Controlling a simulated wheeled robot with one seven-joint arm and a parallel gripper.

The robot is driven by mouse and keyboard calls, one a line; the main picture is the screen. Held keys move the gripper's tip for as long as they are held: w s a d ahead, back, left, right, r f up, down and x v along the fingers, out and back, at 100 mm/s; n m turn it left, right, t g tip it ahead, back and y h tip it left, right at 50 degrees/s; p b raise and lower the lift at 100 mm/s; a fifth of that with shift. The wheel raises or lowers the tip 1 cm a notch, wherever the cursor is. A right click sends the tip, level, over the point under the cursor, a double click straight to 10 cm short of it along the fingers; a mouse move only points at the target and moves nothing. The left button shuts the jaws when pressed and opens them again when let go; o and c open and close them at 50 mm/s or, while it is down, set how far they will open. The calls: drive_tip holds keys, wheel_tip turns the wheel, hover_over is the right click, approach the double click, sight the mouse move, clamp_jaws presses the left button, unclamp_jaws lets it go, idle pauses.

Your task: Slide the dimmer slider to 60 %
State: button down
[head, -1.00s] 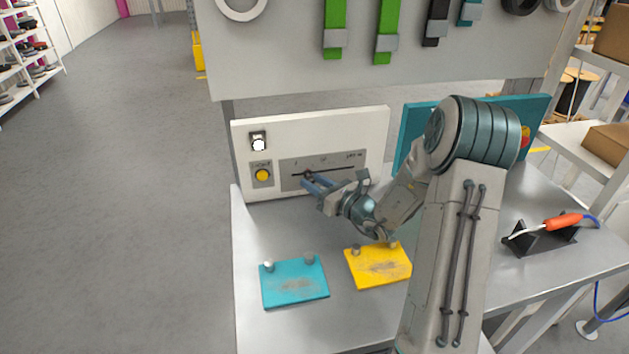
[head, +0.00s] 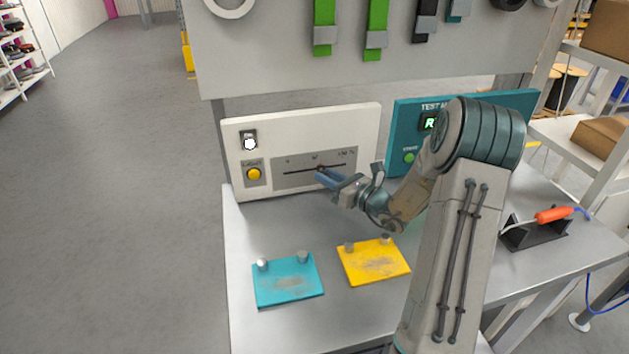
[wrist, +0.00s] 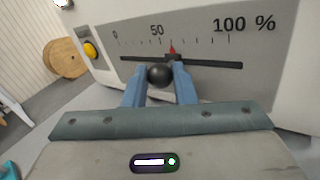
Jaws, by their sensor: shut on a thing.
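The dimmer slider is a dark horizontal slot (wrist: 215,64) on a grey scale plate (wrist: 200,80), marked 0, 50 and 100 %. Its round black knob (wrist: 159,75) sits between the two blue fingers of my gripper (wrist: 160,72), which is shut on it. A small red pointer (wrist: 172,49) above the knob stands a little right of the 50 mark, well short of 100 %. In the head view my gripper (head: 321,175) reaches the slot from the right and hides most of the knob.
The white panel also carries a yellow button (head: 253,174) and a switch (head: 250,141). A teal panel (head: 403,130) stands right, partly behind my arm. Teal (head: 288,281) and yellow (head: 372,262) plates lie on the bench in front. A handled tool (head: 553,215) rests in a stand at right.

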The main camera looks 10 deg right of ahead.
drive_tip(key=shift+d, duration=0.1)
drive_tip(key=c, duration=1.5)
unclamp_jaws()
drive_tip(key=shift+o, duration=0.2)
drive_tip(key=b+v, duration=0.2)
drive_tip(key=v, duration=1.1)
drive_tip(key=shift+s+d, duration=0.2)
drive_tip(key=shift+s, duration=0.15)
